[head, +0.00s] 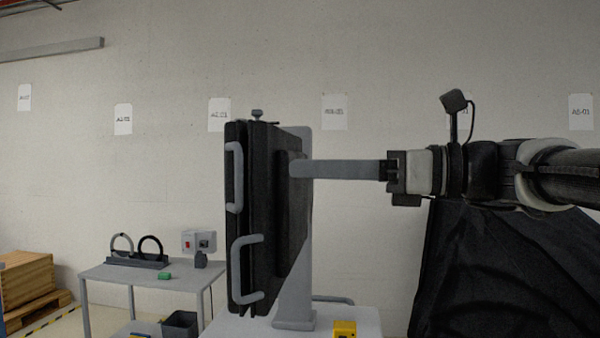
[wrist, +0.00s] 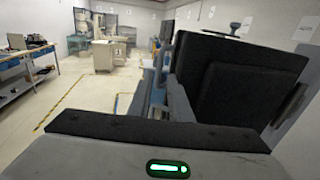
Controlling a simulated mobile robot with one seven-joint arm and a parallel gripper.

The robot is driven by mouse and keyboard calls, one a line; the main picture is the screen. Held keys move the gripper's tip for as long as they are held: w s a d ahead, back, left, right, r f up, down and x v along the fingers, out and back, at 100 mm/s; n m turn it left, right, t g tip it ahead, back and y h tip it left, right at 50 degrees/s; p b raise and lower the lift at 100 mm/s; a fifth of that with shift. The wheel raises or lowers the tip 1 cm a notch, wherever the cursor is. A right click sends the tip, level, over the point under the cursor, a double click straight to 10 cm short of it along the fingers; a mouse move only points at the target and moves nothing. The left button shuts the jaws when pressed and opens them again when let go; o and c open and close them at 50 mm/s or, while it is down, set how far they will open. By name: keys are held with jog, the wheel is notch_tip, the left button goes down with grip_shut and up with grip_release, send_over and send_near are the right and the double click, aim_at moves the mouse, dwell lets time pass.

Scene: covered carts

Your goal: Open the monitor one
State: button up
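The monitor unit stands in the middle of the head view as tall, dark, nearly edge-on panels (head: 272,200) on a grey upright stand (head: 297,295). Two grey handles (head: 236,180) (head: 243,270) show on its left side. My gripper (head: 300,168) comes in from the right, its long grey fingers level, with the tips over the panels' right edge and the stand. Whether they touch is unclear. In the wrist view the dark panels (wrist: 235,75) fill the right and a grey finger shows left of them (wrist: 180,103). The finger gap cannot be made out.
A grey side table (head: 135,275) with small items stands at the left, beside wooden crates (head: 30,275). A black draped cover (head: 500,280) hangs below my arm. A yellow block (head: 344,328) sits on the pale cart top (head: 250,328). Open floor (wrist: 100,92) shows in the wrist view.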

aim_at(238, 168)
jog(key=x, duration=1.2)
jog(key=shift+a, duration=0.35)
grip_shut()
